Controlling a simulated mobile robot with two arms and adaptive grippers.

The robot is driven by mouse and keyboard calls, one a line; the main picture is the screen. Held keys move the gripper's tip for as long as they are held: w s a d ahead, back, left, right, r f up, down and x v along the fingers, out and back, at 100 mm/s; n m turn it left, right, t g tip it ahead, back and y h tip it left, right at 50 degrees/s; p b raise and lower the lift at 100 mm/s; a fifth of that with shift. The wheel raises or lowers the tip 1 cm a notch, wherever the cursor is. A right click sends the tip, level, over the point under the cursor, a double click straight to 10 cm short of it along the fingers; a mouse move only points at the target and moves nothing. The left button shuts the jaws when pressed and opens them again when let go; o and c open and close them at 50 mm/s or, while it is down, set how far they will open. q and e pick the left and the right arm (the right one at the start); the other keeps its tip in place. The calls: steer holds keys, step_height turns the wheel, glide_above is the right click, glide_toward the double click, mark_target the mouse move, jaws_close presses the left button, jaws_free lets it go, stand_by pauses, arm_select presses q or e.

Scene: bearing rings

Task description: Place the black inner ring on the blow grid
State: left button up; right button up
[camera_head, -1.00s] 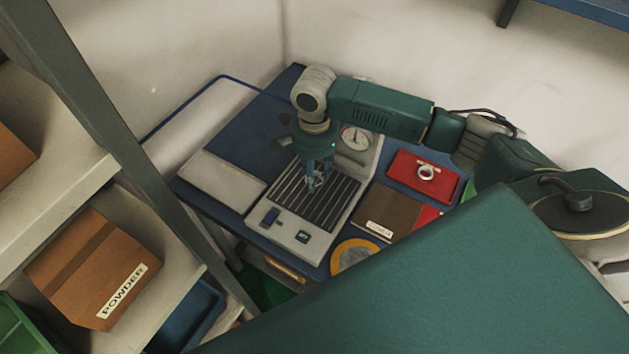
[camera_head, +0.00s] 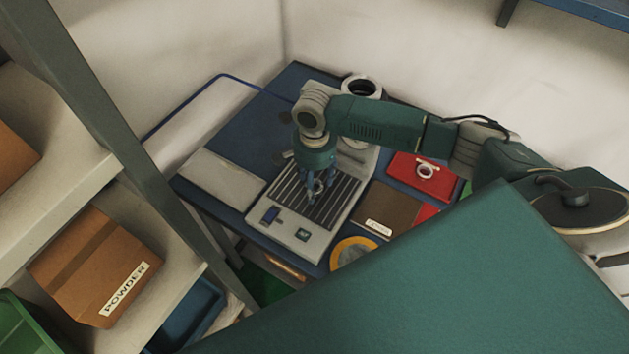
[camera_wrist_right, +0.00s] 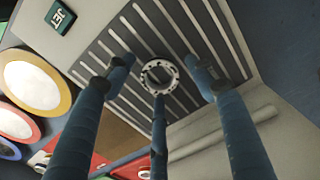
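My right gripper (camera_head: 318,185) points down over the blow grid (camera_head: 335,211), a slatted dark plate on a pale unit. Its three blue fingers also show in the right wrist view (camera_wrist_right: 158,80), spread apart. A small ring (camera_wrist_right: 159,76) lies between the fingertips over the slats; it looks pale grey with dark marks, not plainly black. Gaps show between it and the two side fingertips; the third finger overlaps its near edge, and I cannot tell whether they touch. In the head view the ring (camera_head: 317,188) is partly hidden by the fingers. My left gripper is not in view.
Right of the grid are a brown pad (camera_head: 376,208) and a red pad (camera_head: 405,165) with a pale ring (camera_head: 426,171). A yellow-rimmed disc (camera_head: 352,252) lies in front. A grey plate (camera_head: 222,178) lies left. A round ringed part (camera_head: 361,86) stands behind my arm.

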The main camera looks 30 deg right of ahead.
step_height(320, 180, up, 12)
steer(key=b, duration=0.1)
steer(key=shift+r, duration=0.15)
stand_by(0.3)
stand_by(0.4)
